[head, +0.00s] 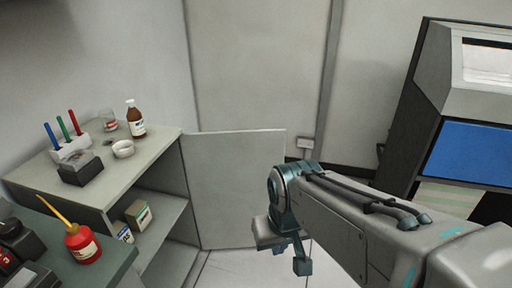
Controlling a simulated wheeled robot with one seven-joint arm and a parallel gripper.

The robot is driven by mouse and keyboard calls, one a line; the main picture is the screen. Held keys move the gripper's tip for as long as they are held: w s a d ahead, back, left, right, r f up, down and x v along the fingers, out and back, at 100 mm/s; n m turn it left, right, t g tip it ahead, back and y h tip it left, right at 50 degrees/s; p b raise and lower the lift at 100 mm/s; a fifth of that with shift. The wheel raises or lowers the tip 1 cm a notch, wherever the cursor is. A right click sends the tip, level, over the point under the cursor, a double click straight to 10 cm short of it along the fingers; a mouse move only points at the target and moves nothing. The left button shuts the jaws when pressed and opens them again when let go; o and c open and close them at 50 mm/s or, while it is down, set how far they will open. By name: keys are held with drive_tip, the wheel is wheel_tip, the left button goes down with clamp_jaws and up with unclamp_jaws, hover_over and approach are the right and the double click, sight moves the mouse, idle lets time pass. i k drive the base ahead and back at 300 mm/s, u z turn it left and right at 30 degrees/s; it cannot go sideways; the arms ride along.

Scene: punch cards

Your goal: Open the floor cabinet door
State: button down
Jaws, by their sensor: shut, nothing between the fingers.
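The floor cabinet (102,180) stands at the left in the head view, with its open front facing right. Its light grey door (232,188) stands swung wide open. The door extends to the right from the cabinet's far front edge. The shelf (165,220) and interior are exposed. My gripper (300,262) is shut and empty, low in front of the door's free right edge. It overlaps the lower right part of the door in the picture. I cannot tell whether it touches the door.
Pens in a holder (70,148), a brown bottle (135,118) and a white dish (122,149) stand on the cabinet top. Small boxes (139,215) sit inside. A red oil can (80,243) stands on the nearer dark surface. A large machine (470,105) stands at right.

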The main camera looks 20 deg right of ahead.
sight(228, 172)
drive_tip(key=u, duration=0.45)
drive_tip(key=k, duration=1.05)
drive_tip(key=z, duration=0.25)
drive_tip(key=i, duration=0.6)
drive_tip(key=z, duration=0.85)
drive_tip(key=i, duration=0.7)
drive_tip(key=u, duration=0.65)
drive_tip(key=i, duration=1)
drive_tip(key=u, duration=0.15)
